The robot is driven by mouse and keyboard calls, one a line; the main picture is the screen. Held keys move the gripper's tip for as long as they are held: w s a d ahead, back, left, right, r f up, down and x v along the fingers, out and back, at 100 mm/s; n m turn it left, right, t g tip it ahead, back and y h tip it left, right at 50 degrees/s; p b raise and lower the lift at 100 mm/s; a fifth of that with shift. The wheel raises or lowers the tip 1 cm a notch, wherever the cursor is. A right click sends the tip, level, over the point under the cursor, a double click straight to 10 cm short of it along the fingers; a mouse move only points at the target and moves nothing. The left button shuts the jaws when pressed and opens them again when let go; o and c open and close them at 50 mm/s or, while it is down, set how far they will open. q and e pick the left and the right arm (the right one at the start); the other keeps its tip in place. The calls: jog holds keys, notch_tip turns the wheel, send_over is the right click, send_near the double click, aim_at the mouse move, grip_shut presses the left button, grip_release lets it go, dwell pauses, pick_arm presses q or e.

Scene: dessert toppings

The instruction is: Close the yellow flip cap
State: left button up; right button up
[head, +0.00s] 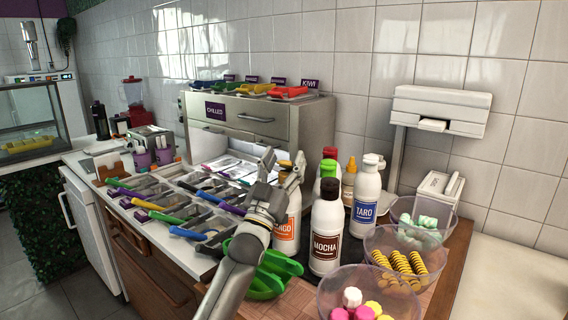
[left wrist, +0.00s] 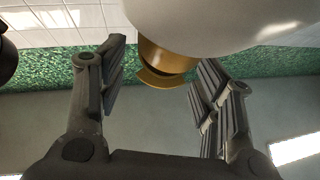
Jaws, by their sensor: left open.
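The yellow flip cap (head: 285,165) sits on top of the white mango bottle (head: 286,228), which has an orange label. In the left wrist view the gold-yellow cap (left wrist: 161,68) is between my fingers, on the white bottle body (left wrist: 225,20). A thin curved lid piece shows at its end with a dark gap beside it, so the lid looks not fully pressed down. My left gripper (head: 283,168) is open, with one finger on each side of the cap. In the left wrist view the open fingers (left wrist: 158,95) look apart from it. My right gripper is not in view.
Clear bowls (head: 437,262) line the front right. A topping tray with scoops (head: 165,215) lies left. The chilled cabinet (head: 255,115) stands behind.

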aim_at(282, 164)
pick_arm(q)
jog(key=shift+s+a+f, duration=0.1)
jog(key=shift+s+f, duration=0.1)
jog(key=shift+s, duration=0.05)
jog(key=v, duration=0.5)
jog(key=s+a, duration=0.4)
jog(key=s, duration=0.6)
jog(key=shift+s+r, duration=0.15)
jog(key=shift+s, duration=0.25)
jog(key=shift+d, duration=0.1)
